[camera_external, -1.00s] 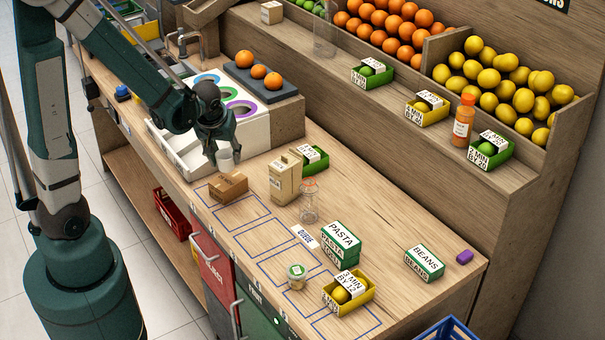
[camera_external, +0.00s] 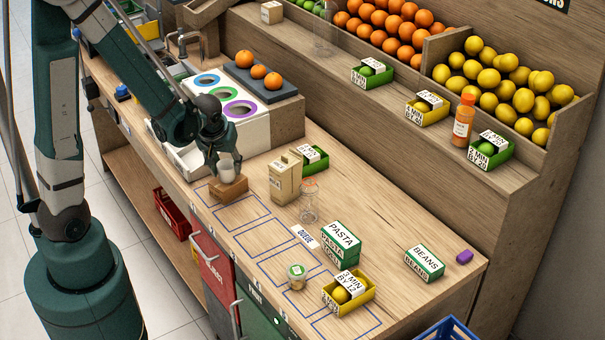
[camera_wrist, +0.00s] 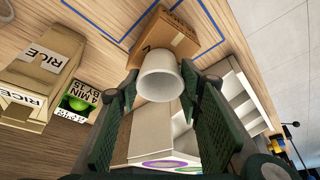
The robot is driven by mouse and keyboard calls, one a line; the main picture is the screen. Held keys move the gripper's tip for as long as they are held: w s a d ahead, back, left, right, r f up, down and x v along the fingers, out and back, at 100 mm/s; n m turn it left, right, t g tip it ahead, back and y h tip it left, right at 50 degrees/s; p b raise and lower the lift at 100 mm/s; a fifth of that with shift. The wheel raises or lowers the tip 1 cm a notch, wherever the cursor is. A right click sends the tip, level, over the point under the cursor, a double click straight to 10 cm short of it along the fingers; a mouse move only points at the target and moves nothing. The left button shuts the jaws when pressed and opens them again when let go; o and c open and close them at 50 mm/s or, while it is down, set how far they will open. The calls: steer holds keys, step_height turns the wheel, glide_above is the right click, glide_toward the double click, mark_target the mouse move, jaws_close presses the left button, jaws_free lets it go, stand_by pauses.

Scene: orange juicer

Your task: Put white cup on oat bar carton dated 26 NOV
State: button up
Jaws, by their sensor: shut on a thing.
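The white cup (camera_external: 227,166) is held between the fingers of my gripper (camera_external: 221,153). In the wrist view my gripper (camera_wrist: 160,88) has a finger on each side of the cup (camera_wrist: 160,75). The brown cardboard carton (camera_external: 229,190) stands on the counter directly below the cup in the external view. In the wrist view this carton (camera_wrist: 172,36) shows just beyond the cup, with its print too small to read, so I cannot confirm its date. I cannot tell whether the cup touches its top.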

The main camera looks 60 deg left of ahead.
steer(key=o, duration=0.9)
steer(key=shift+f, duration=0.1)
steer(key=shift+r, duration=0.25)
steer(key=p+v, duration=0.2)
steer(key=v, duration=0.9)
steer(key=shift+s+r, duration=0.15)
steer(key=shift+r, duration=0.2)
steer(key=shift+d, duration=0.1)
stand_by(0.4)
steer(key=s+d+r+m+t+h, duration=0.3)
steer(key=s+d+r+m, duration=0.6)
steer(key=d+r, duration=0.3)
step_height(320, 180, up, 2)
steer(key=shift+s+d+r+t, duration=0.2)
steer(key=shift+s+d+t, duration=0.2)
steer(key=shift+s+t, duration=0.1)
